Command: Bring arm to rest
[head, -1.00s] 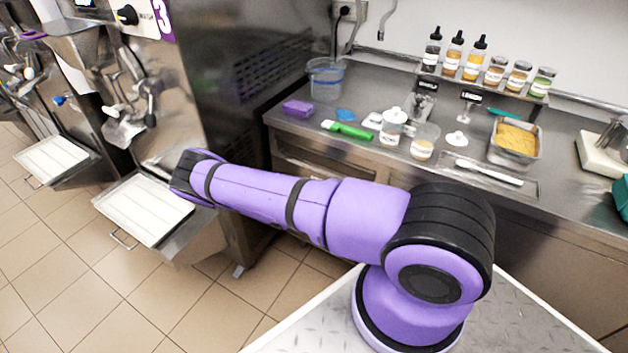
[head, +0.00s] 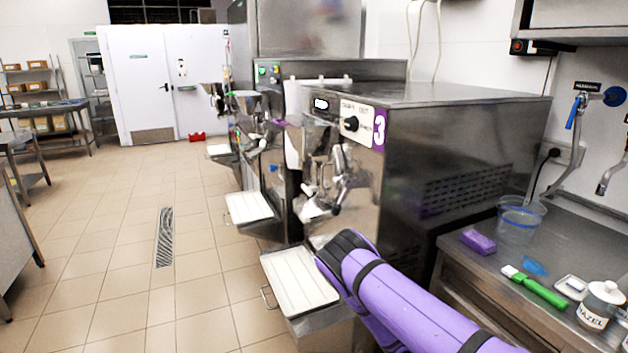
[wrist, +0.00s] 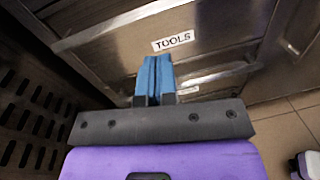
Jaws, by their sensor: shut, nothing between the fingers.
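My gripper (wrist: 154,80) shows in the wrist view, with its two blue fingers together and nothing between them. It points at the steel cabinet front below the counter, near a drawer with a TOOLS label (wrist: 173,41). I cannot tell whether the fingertips touch the cabinet. In the head view my purple arm (head: 415,305) reaches from the bottom right toward the freezer marked 3. The far end of the arm and the gripper are hidden there.
The batch freezer marked 3 (head: 440,130) stands beside the arm, with a white tray (head: 298,280) at its front. The counter (head: 480,280) at right holds a clear tub (head: 520,220), a purple sponge (head: 478,241) and a green brush (head: 540,290). Open tiled floor (head: 120,290) lies to the left.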

